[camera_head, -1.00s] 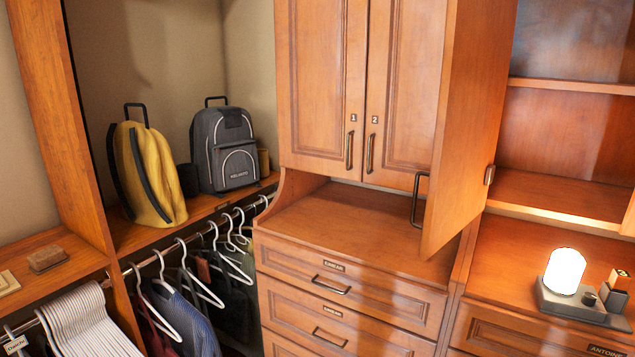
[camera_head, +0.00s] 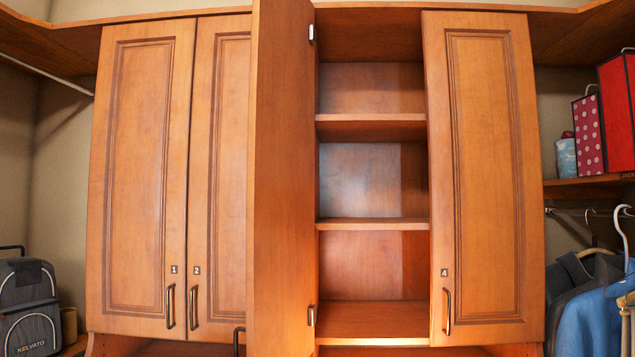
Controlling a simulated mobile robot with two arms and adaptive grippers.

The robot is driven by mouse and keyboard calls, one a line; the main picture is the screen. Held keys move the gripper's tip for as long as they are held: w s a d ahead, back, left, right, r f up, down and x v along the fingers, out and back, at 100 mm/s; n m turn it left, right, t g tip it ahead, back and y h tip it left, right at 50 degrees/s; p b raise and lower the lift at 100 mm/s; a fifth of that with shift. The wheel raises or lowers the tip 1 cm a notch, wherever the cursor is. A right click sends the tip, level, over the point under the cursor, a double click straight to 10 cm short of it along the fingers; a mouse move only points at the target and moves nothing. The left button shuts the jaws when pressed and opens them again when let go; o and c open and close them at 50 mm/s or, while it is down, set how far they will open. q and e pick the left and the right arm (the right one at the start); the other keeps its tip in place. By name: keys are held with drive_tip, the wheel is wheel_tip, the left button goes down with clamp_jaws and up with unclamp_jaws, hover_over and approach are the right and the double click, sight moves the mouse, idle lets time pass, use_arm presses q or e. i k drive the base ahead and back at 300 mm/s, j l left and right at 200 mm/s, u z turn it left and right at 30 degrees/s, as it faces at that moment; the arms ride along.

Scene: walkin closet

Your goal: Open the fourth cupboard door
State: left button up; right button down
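The fourth cupboard door (camera_head: 487,180) is on the right of the cupboard and is shut. It carries a small label "4" and a dark vertical handle (camera_head: 447,311) near its lower left corner. The door to its left (camera_head: 280,190) stands swung open toward me, nearly edge-on, and shows empty shelves behind it. The doors labelled 1 (camera_head: 142,180) and 2 (camera_head: 219,180) are shut; the open door covers part of door 2. Neither of my grippers shows in the head view.
The open door juts out to the left of the bare shelves (camera_head: 372,224). At the right are a shelf with a red box (camera_head: 618,110) and a dotted box (camera_head: 588,135), above hanging clothes (camera_head: 590,310). A grey backpack (camera_head: 28,308) is at the lower left.

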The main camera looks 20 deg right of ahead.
sight(487, 259)
drive_tip(key=i+j+z, duration=0.1)
drive_tip(key=z, duration=0.3)
drive_tip(key=i+j+z, duration=0.2)
drive_tip(key=z, duration=0.15)
drive_tip(key=i+j+z, duration=0.1)
drive_tip(key=z, duration=0.3)
drive_tip(key=j+z, duration=0.4)
drive_tip(key=i+j, duration=0.15)
drive_tip(key=j, duration=0.2)
drive_tip(key=i+j+z, duration=0.1)
drive_tip(key=i+j, duration=0.25)
drive_tip(key=j, duration=0.3)
drive_tip(key=i+j+z, duration=0.15)
drive_tip(key=j, duration=0.2)
